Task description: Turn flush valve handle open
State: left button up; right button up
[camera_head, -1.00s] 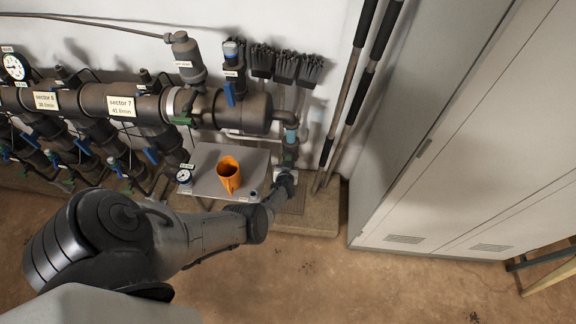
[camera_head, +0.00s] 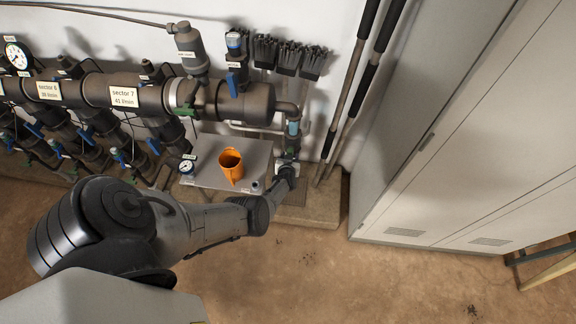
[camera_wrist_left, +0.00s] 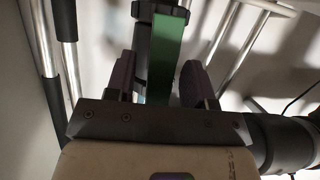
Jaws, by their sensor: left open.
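The flush valve handle (camera_wrist_left: 168,55) is a flat green bar in the left wrist view. It runs down from a dark fitting (camera_wrist_left: 158,12) and lies between the two dark fingers of my left gripper (camera_wrist_left: 158,78). The fingers are open, with a gap visible on the left of the handle; contact on the right is hard to tell. In the head view my left gripper (camera_head: 287,170) is at the lower end of the vertical pipe (camera_head: 292,128), at the manifold's right end. Only a small green part (camera_head: 291,151) shows there. My right gripper is in neither view.
An orange jug (camera_head: 231,164) stands on a grey board (camera_head: 208,150) left of my gripper. Brushes (camera_head: 288,58) and long-handled tools (camera_head: 350,100) are on the wall to the right. A grey cabinet (camera_head: 450,140) stands further right. The floor in front is clear.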

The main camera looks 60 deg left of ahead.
pick_arm(q)
jog(key=p+v, duration=0.7)
jog(key=v, duration=0.6)
jog(key=shift+d+r, duration=0.1)
